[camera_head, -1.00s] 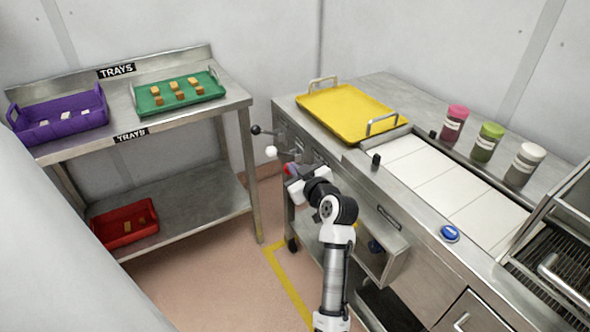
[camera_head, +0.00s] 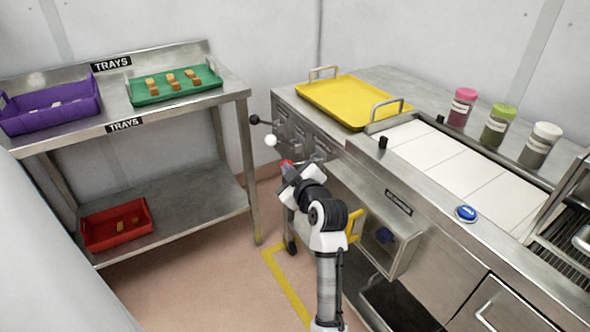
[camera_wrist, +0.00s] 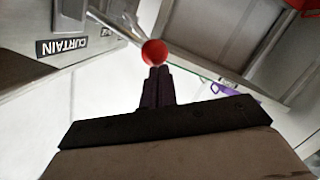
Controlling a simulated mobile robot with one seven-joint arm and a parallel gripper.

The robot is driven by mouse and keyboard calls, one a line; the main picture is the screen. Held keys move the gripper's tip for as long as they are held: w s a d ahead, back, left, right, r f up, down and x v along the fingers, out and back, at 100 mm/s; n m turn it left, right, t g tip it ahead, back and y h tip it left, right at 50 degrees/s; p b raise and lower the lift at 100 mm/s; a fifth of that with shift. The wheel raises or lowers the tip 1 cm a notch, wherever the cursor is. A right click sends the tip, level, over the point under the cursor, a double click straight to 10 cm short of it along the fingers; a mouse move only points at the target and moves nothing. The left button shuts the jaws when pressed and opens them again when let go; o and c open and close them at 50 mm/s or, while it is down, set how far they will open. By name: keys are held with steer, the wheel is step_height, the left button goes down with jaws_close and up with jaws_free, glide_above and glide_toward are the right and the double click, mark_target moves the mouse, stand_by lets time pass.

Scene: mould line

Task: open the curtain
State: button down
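My gripper (camera_wrist: 158,72) shows in the wrist view with its two dark fingers close together, shut. A red ball knob (camera_wrist: 154,52) is right at the fingertips; I cannot tell whether they touch. In the head view the red knob (camera_head: 286,163) shows just past my gripper (camera_head: 293,174), at the left end of the steel counter. Lever knobs in white (camera_head: 271,141) and black (camera_head: 254,119) stick out beside it. The curtain itself is not recognisable in either view.
The steel counter (camera_head: 350,150) holds a yellow tray (camera_head: 350,98), several bottles and a blue button (camera_head: 466,213). An open box (camera_head: 390,250) juts out below, right of my arm. A tray rack (camera_head: 185,205) stands left. Floor between is clear.

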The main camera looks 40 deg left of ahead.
steer(key=f+n+b, duration=0.1)
steer(key=b, duration=0.1)
steer(key=f+n+t+b, duration=0.1)
steer(key=f+b, duration=0.1)
steer(key=b, duration=0.1)
steer(key=f+n+b, duration=0.2)
steer(key=shift+s+a, duration=0.15)
steer(key=shift+s, duration=0.15)
